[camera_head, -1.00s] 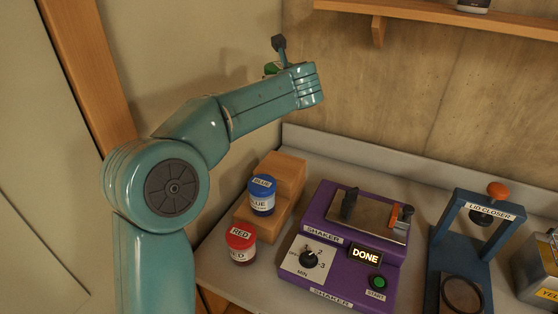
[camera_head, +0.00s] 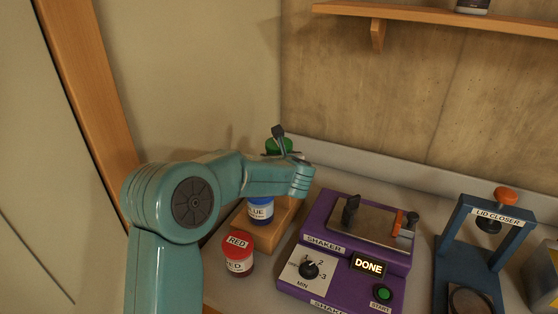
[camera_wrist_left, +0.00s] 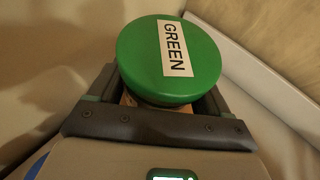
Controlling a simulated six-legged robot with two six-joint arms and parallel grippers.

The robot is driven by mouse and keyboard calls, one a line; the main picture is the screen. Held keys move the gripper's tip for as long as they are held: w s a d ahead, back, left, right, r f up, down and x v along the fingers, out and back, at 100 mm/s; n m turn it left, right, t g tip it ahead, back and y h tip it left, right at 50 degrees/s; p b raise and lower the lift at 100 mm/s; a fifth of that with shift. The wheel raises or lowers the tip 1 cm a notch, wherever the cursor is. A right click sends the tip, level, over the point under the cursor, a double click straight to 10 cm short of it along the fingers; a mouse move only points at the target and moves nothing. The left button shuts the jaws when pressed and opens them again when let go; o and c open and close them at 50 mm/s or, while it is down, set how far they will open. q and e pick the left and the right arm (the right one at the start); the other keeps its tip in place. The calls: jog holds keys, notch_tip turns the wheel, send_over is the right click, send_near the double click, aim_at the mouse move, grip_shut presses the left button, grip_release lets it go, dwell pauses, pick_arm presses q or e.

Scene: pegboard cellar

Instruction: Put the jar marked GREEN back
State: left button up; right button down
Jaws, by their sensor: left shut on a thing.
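The jar marked GREEN (camera_wrist_left: 140,55) has a green lid with a white label and fills the upper middle of the left wrist view. My left gripper (camera_wrist_left: 150,100) is shut around it, one dark finger on each side. In the head view the green lid (camera_head: 279,145) shows behind my left wrist, and the gripper (camera_head: 281,140) is mostly hidden there. The jar is above the back part of the wooden stepped rack (camera_head: 281,216); whether it touches the rack is hidden. The blue jar (camera_head: 261,212) stands on the rack's lower step. My right gripper is not in view.
The red jar (camera_head: 238,254) stands on the bench in front of the rack. The purple shaker (camera_head: 335,277) reads DONE, with an empty-looking top plate. A blue lid closer (camera_head: 466,256) stands to the right. A wooden shelf (camera_head: 430,21) is on the wall above.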

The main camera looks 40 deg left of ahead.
pick_arm(q)
jog(key=shift+f, duration=0.1)
jog(key=o, duration=1.4)
jog(key=shift+r, duration=0.25)
jog(key=b+v, duration=0.1)
jog(key=v, duration=1.1)
jog(key=shift+f, duration=0.2)
jog(key=shift+s, duration=0.1)
jog(key=shift+s+d+f, duration=0.1)
